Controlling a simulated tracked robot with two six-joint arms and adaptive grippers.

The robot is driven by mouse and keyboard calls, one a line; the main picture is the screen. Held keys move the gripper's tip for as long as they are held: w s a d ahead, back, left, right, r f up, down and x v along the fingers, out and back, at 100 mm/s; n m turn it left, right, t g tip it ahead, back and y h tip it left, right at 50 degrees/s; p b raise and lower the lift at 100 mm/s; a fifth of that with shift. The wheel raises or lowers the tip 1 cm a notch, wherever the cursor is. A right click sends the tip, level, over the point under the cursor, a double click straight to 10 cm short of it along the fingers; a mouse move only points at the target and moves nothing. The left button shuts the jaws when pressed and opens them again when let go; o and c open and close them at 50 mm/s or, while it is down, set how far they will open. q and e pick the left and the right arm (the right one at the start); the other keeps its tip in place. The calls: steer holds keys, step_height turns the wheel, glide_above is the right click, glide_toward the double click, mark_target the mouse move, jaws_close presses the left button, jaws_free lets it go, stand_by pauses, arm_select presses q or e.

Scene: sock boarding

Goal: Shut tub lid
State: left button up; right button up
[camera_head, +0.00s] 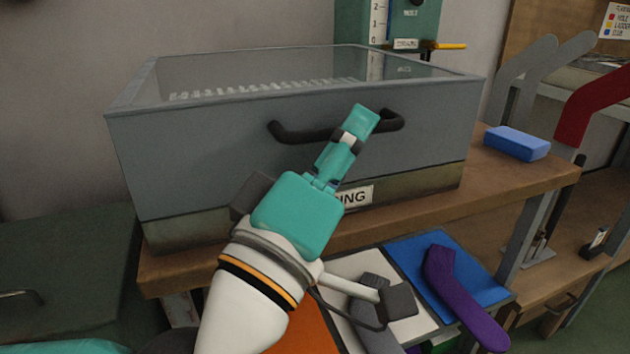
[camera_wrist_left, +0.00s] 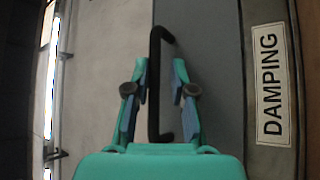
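The damping tub stands on the wooden bench, with an olive base (camera_head: 420,188) and a grey lid (camera_head: 200,150) with a clear top above it. The lid rests low over the base; I cannot tell whether it is fully seated. A black bar handle (camera_head: 292,134) is on the lid's front; it also shows in the left wrist view (camera_wrist_left: 155,95). My left gripper (camera_head: 361,121) is at the handle. In the left wrist view the gripper's fingers (camera_wrist_left: 159,65) stand apart on either side of the bar, with gaps visible.
A blue block (camera_head: 517,143) lies on the bench to the tub's right. Grey and red sock forms (camera_head: 597,100) stand further right. Below the bench front are a blue mat (camera_head: 407,252) and a purple sock (camera_head: 452,285). A green machine (camera_head: 415,25) stands behind the tub.

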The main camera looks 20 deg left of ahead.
arm_select(q)
steer(key=v, duration=1.1)
steer(key=shift+s+f, duration=0.2)
steer(key=shift+s, duration=0.05)
